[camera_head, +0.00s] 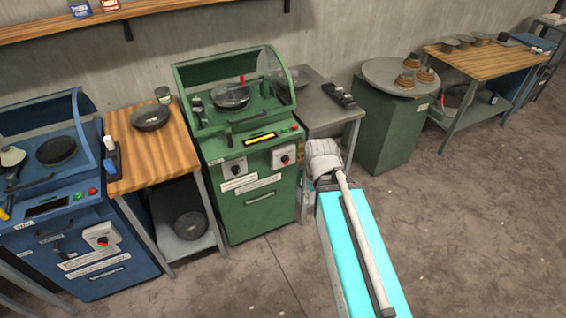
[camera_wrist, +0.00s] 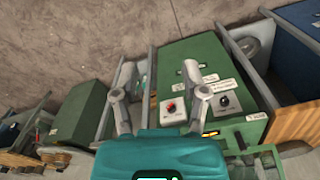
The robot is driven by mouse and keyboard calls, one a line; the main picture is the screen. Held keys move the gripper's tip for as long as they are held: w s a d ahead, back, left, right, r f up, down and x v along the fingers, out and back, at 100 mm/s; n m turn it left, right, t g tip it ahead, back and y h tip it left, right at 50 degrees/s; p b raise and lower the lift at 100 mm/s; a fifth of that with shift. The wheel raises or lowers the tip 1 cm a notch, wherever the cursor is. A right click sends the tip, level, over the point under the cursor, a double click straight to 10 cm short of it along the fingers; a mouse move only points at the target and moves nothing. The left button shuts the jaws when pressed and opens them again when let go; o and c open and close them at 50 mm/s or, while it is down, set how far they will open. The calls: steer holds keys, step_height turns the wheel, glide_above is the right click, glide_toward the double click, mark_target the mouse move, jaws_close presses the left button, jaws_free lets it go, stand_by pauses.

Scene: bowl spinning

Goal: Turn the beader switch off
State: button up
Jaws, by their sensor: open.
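The green machine (camera_head: 260,215) stands at centre, with a red-knobbed switch box (camera_head: 284,157) at the right of its front and a dark-knobbed one (camera_head: 235,168) at the left. Both boxes also show in the wrist view, red-knobbed (camera_wrist: 171,108) and dark-knobbed (camera_wrist: 223,101). The blue machine (camera_head: 85,270) has one red-knobbed box (camera_head: 102,238). The labels are too small to tell which machine is the beader. My gripper (camera_wrist: 157,80) is open and empty, its fingers spread before the green front. In the head view, my arm's end is just right of that machine; its fingers are not clear.
A wooden table (camera_head: 175,150) with a dark bowl (camera_head: 150,116) stands between the machines. A grey table (camera_head: 325,117) is right of the green machine. Beyond it are a green stand (camera_head: 385,135) and a wooden bench (camera_head: 480,60). The floor at right is clear.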

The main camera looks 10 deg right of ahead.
steer(key=shift+a, duration=0.25)
steer(key=o, duration=0.5)
steer(key=shift+a+f, duration=0.1)
steer(key=shift+f, duration=0.05)
steer(key=shift+w+a+f+b, duration=0.1)
steer(key=shift+w+f+b, duration=0.15)
steer(key=shift+b, duration=0.2)
steer(key=w+a+f+m+t+y+b, duration=0.4)
steer(key=w+f+m+b, duration=0.2)
steer(key=w+f+b, duration=0.45)
steer(key=w+a+f+m+t+y+b, duration=0.4)
steer(key=w+b, duration=0.3)
steer(key=b, duration=0.6)
steer(key=w+d+f+m+t+h+b, duration=0.1)
steer(key=w+d+f+m+t+b, duration=0.2)
steer(key=m+b, duration=0.4)
steer(key=w+d+f+m+t+h+b, duration=0.1)
steer(key=w+d+f+m+t+b, duration=0.2)
steer(key=w+f+m+b, duration=0.2)
steer(key=w+d+f+m+t+h+b, duration=0.1)
steer(key=w+d+f+m+t+b, duration=0.2)
steer(key=m+b, duration=0.5)
steer(key=shift+w+d+f+m+b, duration=0.25)
steer(key=shift+w+f+b, duration=0.25)
steer(key=shift+w+b, duration=0.15)
steer(key=shift+w+d+f+m+b, duration=0.2)
steer(key=shift+w+f+b, duration=0.25)
steer(key=shift+w+b, duration=0.15)
